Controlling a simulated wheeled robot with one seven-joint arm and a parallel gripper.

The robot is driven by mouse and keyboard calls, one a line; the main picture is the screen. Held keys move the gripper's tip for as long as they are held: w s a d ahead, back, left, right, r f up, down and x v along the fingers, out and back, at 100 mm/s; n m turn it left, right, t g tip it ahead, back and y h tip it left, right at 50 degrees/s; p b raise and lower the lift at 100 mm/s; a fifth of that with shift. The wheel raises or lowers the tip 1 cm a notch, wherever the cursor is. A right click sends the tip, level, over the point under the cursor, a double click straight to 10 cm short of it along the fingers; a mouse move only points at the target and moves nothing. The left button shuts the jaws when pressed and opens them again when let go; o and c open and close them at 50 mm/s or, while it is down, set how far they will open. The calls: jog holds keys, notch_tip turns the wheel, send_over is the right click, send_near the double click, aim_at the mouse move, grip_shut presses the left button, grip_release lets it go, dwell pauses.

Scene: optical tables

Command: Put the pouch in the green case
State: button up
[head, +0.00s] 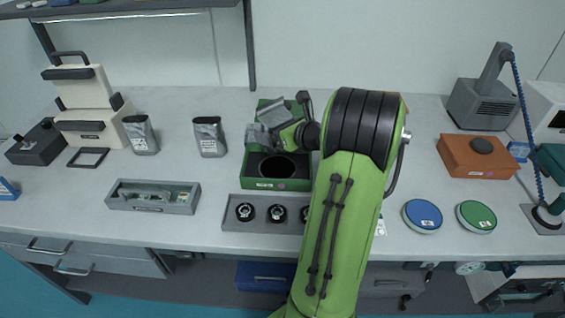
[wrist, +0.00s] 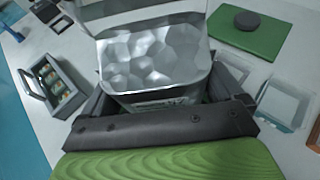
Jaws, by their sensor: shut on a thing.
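A silver foil pouch (head: 271,115) is in my gripper (head: 289,124), tilted, above the back part of the green case. In the wrist view the same pouch (wrist: 150,55) fills the upper middle, between the dark fingers of my gripper (wrist: 165,104). The green case (head: 278,184) stands open on the table, with a dark round well (head: 277,167) inside. My gripper and the pouch hide part of its back side. A flat green lid with a dark knob (wrist: 248,28) lies on the table in the wrist view.
Two more silver pouches (head: 140,134) (head: 209,137) stand to the left. A grey toolbox (head: 152,197) is at front left. A grey tray (head: 233,224) with black round parts lies before the case. An orange case (head: 480,156) stands at right.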

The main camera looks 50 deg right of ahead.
notch_tip(320, 180, down, 8)
jog(key=b, duration=0.3)
jog(key=shift+f, duration=0.25)
jog(key=shift+r, duration=0.2)
jog(key=o, duration=0.9)
jog(key=shift+f, duration=0.15)
jog(key=shift+c, duration=0.2)
